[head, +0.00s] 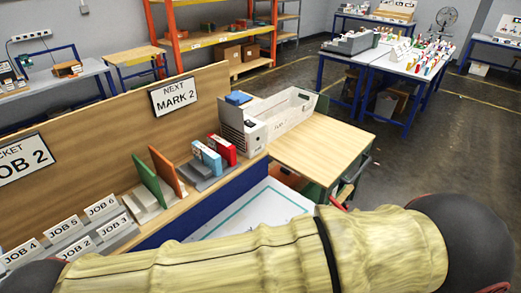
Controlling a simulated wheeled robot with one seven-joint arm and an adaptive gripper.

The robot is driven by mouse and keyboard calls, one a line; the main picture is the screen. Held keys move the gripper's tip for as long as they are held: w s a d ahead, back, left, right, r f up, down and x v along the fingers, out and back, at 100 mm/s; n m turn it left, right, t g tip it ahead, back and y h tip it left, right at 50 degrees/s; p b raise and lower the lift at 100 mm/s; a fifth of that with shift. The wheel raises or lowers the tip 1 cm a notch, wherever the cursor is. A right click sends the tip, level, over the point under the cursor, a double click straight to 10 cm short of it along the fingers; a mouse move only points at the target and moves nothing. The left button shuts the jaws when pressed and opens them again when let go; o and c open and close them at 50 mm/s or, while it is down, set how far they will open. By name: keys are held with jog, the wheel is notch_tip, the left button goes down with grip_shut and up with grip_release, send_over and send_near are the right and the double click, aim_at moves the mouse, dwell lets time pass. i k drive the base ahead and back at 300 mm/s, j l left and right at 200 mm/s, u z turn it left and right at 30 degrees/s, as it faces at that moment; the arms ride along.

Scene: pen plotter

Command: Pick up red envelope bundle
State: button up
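A red bundle (223,150), which looks like the red envelope bundle, stands upright in a low grey rack (205,180) on the wooden bench's right part. A light-blue bundle (207,158) stands just left of it in the same rack. White shows on both bundles. My arm, in a pale yellow cover, crosses the bottom of the head view. My gripper is not in view, so its state and its distance from the red bundle do not show.
A green board (148,181) and an orange one (167,171) stand left of the bundles. A white machine (243,128) and a white open tray (288,110) stand to the right and behind. A wooden tabletop (322,145) beyond is clear. Sign panels back the bench.

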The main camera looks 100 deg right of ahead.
aim_at(227, 151)
jog(key=z, duration=2.9)
jog(key=i+l, duration=0.15)
jog(key=l, duration=0.2)
jog(key=i+l+u, duration=0.15)
jog(key=l, duration=0.2)
jog(key=i+l, duration=0.15)
jog(key=l, duration=0.2)
jog(key=i+l+u, duration=0.1)
jog(key=l, duration=0.25)
jog(key=i+l+u, duration=0.1)
jog(key=l, duration=0.3)
jog(key=i+l, duration=0.2)
jog(key=l, duration=0.15)
jog(key=u, duration=0.05)
